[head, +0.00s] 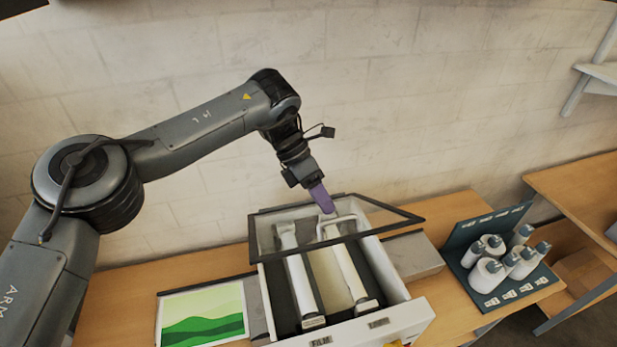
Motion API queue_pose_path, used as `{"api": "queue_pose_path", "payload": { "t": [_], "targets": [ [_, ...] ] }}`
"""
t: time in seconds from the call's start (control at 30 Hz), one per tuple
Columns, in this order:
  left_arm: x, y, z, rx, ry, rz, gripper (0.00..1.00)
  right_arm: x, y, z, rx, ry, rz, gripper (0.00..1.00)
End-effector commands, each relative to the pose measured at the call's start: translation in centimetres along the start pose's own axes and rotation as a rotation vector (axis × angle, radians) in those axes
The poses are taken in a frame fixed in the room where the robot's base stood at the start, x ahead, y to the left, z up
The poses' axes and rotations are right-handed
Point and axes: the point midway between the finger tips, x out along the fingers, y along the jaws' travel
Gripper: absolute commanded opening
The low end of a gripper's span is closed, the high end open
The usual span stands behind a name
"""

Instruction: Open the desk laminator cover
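The desk laminator (408,318) is a white box on the wooden table, with two pale rollers (303,280) (347,265) lying inside it. Its cover (385,228) is a clear panel in a dark frame. The cover stands raised and tilted over the back part of the box, so the front of the interior is uncovered. My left gripper (322,199), with purple fingers, points down at the cover's rear edge. I cannot tell whether it touches the cover, and the gap between its fingers is not visible. My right gripper is not in view.
A green landscape print (202,316) lies left of the laminator. A dark rack (505,284) with several white bottles stands to the right. Grey side plates (413,256) flank the box. A brick wall (400,100) closes off the back. Another wooden table (580,190) stands at far right.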

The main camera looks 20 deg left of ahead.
Motion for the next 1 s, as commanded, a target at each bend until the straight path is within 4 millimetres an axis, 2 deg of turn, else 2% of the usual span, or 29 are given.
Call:
{"api": "queue_pose_path", "payload": {
  "t": [0.13, 0.4, 0.6, 0.93, 1.0],
  "targets": [
    [-3.0, 0.0, 0.1, 0.0, -0.001, 0.006, 0.4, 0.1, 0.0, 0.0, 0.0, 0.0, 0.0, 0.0],
    [-6.4, 0.0, 0.0, 0.001, 0.0, 0.002, 0.4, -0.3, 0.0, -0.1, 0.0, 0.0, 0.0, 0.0],
    [-7.5, 0.0, 0.0, 0.0, 0.0, 0.002, 0.4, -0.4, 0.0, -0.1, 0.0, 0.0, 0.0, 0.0],
    [-7.7, 0.1, 0.0, 0.0, 0.0, 0.001, 0.4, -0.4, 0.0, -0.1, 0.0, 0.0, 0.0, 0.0],
    [-7.7, 0.1, 0.0, 0.0, 0.0, 0.001, 0.29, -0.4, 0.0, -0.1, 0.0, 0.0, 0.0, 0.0]
  ]
}}
